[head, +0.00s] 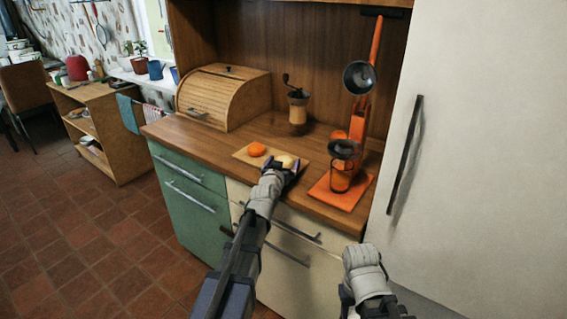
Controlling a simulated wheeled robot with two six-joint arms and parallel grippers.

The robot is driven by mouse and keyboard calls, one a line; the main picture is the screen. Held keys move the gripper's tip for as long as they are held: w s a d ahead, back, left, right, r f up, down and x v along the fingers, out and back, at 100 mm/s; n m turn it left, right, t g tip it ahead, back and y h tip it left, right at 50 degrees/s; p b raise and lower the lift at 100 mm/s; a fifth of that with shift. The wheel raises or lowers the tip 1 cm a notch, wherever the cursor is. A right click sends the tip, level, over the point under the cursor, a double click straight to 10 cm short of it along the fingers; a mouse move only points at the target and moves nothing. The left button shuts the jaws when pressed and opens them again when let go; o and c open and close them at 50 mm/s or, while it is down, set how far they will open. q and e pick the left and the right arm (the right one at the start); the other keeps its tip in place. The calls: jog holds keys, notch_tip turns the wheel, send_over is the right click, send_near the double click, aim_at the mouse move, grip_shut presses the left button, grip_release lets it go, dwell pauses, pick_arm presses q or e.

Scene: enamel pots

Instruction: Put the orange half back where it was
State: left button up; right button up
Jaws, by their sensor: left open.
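A pale, yellowish orange half (286,160) lies at the right part of a small wooden board (242,156) on the counter. A bright orange half (257,149) lies on the same board, to its left. My left gripper (284,168) is open at the board's front right edge, with its fingers close around the pale half. Whether they touch it I cannot tell. Part of my right arm shows at the bottom right; its fingertips do not show.
An orange lever juicer (357,130) with a glass (341,176) on its base (350,196) stands right of the board. A coffee grinder (298,112) and a roll-top bread box (222,97) stand behind. A tall white fridge (480,140) closes off the right.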

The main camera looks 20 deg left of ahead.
pick_arm(q)
jog(key=shift+r, duration=0.25)
jog(key=s, duration=0.4)
jog(key=s+r+p, duration=0.1)
jog(key=s, duration=0.3)
jog(key=s+p, duration=0.1)
jog(key=s, duration=0.3)
jog(key=shift+d+r, duration=0.25)
jog(key=shift+r, duration=0.05)
